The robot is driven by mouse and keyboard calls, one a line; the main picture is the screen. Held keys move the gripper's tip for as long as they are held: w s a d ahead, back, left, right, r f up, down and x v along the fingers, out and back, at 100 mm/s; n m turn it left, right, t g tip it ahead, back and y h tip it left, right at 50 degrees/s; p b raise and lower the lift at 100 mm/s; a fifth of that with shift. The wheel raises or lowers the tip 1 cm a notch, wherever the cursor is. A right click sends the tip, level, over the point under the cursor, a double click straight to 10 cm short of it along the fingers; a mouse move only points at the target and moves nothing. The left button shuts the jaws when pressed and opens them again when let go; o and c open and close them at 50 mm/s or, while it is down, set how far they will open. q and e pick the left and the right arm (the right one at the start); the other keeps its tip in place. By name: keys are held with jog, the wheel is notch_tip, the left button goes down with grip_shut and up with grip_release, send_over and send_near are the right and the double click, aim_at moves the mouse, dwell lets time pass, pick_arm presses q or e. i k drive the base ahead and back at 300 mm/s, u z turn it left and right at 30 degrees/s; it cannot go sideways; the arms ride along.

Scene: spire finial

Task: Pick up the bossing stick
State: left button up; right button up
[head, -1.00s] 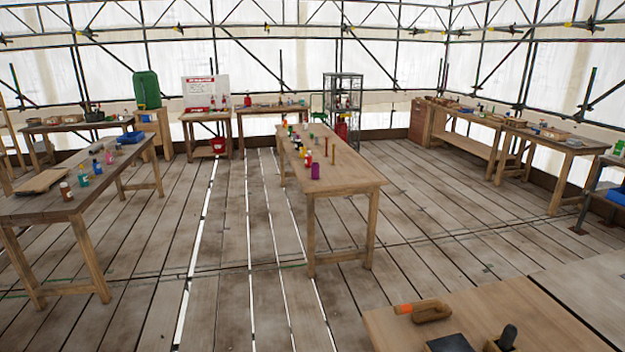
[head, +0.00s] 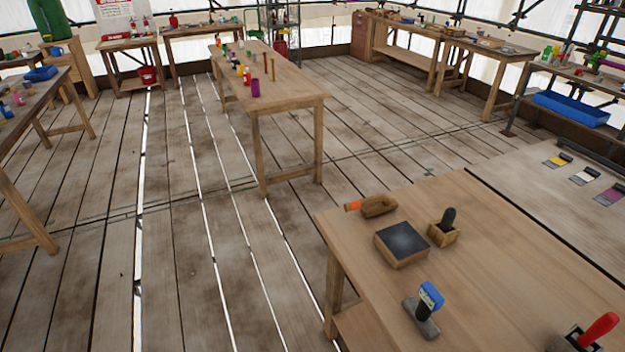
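A wooden tool with an orange end (head: 375,206) lies at the far left corner of the near wooden table (head: 490,255) in the head view. It may be the bossing stick, but I cannot tell for sure at this size. It lies just behind a dark-topped wooden box (head: 402,243), with no gripper near it. Neither of my grippers is in view.
Also on the near table are a wooden block with a dark upright handle (head: 443,229), a blue-topped tool on a grey base (head: 425,309) and a red-handled tool (head: 592,335). A long table (head: 290,85) stands beyond. Plank floor (head: 190,270) at left is clear.

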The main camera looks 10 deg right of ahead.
aim_at(378, 204)
jog(key=z, duration=0.35)
jog(key=k, duration=0.25)
jog(key=u, duration=1.2)
jog(key=i, duration=1.15)
jog(key=z, duration=0.85)
jog(key=i, duration=0.85)
jog(key=z, duration=0.8)
